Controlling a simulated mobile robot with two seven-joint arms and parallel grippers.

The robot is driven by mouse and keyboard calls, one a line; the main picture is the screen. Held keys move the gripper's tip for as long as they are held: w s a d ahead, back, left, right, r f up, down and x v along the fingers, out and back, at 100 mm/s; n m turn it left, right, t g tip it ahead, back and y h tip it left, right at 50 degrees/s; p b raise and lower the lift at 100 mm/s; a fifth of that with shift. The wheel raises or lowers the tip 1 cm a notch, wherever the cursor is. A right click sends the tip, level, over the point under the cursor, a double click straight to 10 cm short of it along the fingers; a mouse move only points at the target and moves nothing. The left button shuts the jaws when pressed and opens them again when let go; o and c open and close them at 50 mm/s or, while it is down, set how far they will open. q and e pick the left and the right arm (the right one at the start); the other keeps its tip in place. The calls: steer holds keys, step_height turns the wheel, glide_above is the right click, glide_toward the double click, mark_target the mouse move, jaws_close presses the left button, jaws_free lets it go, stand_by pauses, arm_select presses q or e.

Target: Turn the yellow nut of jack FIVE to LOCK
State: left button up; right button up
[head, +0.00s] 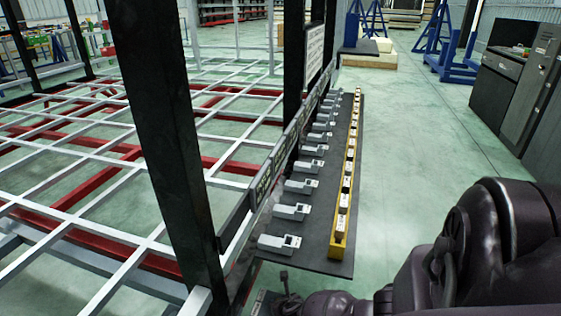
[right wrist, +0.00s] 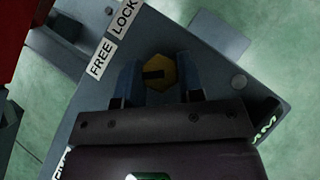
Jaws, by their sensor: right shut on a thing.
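The yellow nut (right wrist: 162,72) is six-sided with a dark bar across its face. In the right wrist view it sits on a grey jack plate (right wrist: 215,70). The dark bar runs from the nut's middle toward the left, roughly to the side of the white FREE label (right wrist: 102,60). The white LOCK label (right wrist: 125,18) lies above FREE. My right gripper (right wrist: 161,78) is shut on the nut, one blue finger on each side. A white label at the lower left is partly cut off. In the head view my right arm comes in at the lower right. My left gripper is not in view.
In the head view a dark board (head: 318,225) carries a row of grey latches (head: 292,212) and a yellow rail (head: 343,215) of small blocks. A black post (head: 170,150) rises at left. Green floor is free at right.

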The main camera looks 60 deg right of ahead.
steer(key=m+g+h, duration=0.1)
steer(key=m, duration=0.2)
steer(key=shift+w+a+h, duration=0.1)
steer(key=shift+a+h, duration=0.05)
steer(key=shift+h, duration=0.25)
steer(key=m+g+h, duration=0.1)
steer(key=m+g, duration=0.2)
steer(key=m, duration=0.1)
steer(key=shift+f+m+g+h, duration=0.1)
steer(key=shift+m+g+h, duration=0.2)
steer(key=shift+h, duration=0.1)
steer(key=m+g, duration=0.2)
steer(key=m, duration=0.1)
steer(key=shift+h, duration=0.3)
steer(key=shift+w+m+g+b, duration=0.1)
steer(key=shift+m+g+b, duration=0.25)
steer(key=shift+m+g, duration=0.6)
steer(key=shift+m, duration=0.25)
steer(key=o, duration=0.9)
steer(key=shift+o, duration=0.2)
